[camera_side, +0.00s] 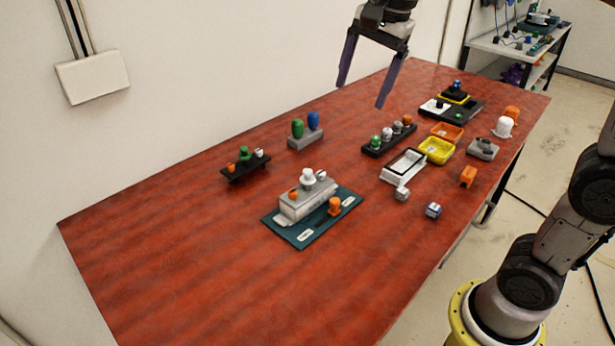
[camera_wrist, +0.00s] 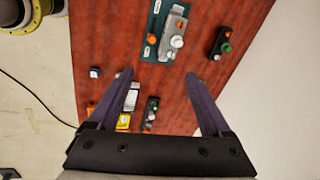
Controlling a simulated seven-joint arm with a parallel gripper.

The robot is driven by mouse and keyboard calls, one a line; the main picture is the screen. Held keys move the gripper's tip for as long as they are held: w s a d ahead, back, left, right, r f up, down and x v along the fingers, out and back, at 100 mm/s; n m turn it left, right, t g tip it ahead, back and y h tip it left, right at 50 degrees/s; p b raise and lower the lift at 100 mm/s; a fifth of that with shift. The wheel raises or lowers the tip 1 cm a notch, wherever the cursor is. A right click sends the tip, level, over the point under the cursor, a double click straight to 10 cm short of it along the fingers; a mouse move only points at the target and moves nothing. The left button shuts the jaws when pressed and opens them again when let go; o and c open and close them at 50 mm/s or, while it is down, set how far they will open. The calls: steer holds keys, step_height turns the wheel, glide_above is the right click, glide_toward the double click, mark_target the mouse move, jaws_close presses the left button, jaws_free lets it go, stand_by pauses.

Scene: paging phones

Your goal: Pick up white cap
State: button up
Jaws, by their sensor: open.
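Several white caps show, and I cannot tell which one the task means. One white cap (camera_side: 307,175) stands on a grey block (camera_side: 300,206) on a teal board (camera_side: 345,211); it also shows in the wrist view (camera_wrist: 177,41). A larger white cap (camera_side: 504,126) stands near the table's far right edge. A small white cap (camera_side: 259,153) is on a small black stand (camera_side: 238,174). White or grey caps (camera_side: 397,127) also stand in a black rack (camera_side: 374,152). My gripper (camera_side: 361,95) is open and empty, high above the table; its spread fingers (camera_wrist: 158,75) show in the wrist view.
Orange caps (camera_side: 334,206) and a green and blue pair (camera_side: 297,128) stand nearby. A yellow bin (camera_side: 437,151), an orange bin (camera_side: 447,131) and a white-framed tray (camera_side: 404,164) are at the right. The table's left front is bare. A wall runs along the back.

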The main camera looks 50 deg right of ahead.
steer(key=w+f+m+g, duration=0.1)
steer(key=w+f+m, duration=0.15)
steer(key=w, duration=0.45)
steer(key=g, duration=0.2)
glide_above(307, 170)
steer(key=shift+n, duration=0.25)
step_height(307, 170, down, 16)
steer(key=shift+w+f, duration=0.15)
steer(key=shift+s+f, duration=0.15)
steer(key=shift+f, duration=1.35)
steer(key=shift+s+f, duration=0.1)
steer(key=shift+f, duration=1.4)
jaws_close()
